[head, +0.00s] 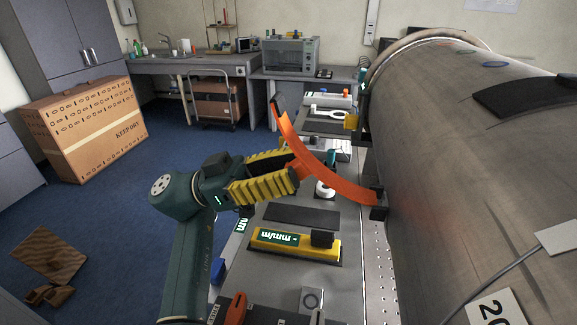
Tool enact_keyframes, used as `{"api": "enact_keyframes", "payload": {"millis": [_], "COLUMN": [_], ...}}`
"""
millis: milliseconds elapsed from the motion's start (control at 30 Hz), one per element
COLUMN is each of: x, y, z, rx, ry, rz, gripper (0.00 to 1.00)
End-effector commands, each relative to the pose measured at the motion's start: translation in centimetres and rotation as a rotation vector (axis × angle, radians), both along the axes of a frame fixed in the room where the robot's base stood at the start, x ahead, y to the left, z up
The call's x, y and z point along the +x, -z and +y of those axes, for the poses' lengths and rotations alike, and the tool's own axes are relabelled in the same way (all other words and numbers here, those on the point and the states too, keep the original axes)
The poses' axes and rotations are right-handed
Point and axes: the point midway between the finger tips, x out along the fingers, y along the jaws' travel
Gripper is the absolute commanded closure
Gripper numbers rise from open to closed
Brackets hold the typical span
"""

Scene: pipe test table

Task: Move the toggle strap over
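The toggle strap (334,183) is a curved orange band in the head view. Its lower right end meets a dark bracket (379,205) beside the large grey pipe (460,140). From there it arcs up and left, and its dark-tipped free end (279,103) stands in the air, clear of the pipe. My gripper (295,164) has two ribbed yellow fingers pointing right, with their tips at the middle of the strap. A dark gap shows between the fingers and a bit of orange shows at the tips. I cannot tell whether they clamp the strap.
The grey table (275,285) under the strap carries a yellow block (290,243), a dark pad (301,216), a white round part (325,189) and hand tools at the front. A cable (495,280) runs over the pipe.

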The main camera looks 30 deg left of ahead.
Motion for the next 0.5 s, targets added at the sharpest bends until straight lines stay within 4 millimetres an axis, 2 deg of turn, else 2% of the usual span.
{"api": "enact_keyframes", "payload": {"millis": [33,100,133,367,500], "x": [0.0,0.0,0.0,0.0,0.0], "y": [0.1,0.0,0.0,-0.1,-1.1], "z": [0.0,0.0,0.0,0.0,0.0], "rx": [-0.002,-0.001,-0.001,-0.002,-0.001], "ry": [0.000,0.000,0.000,0.001,0.000], "rz": [0.002,0.001,0.001,-0.002,-0.005], "gripper": [0.56,0.43,0.41,0.41,0.41]}}
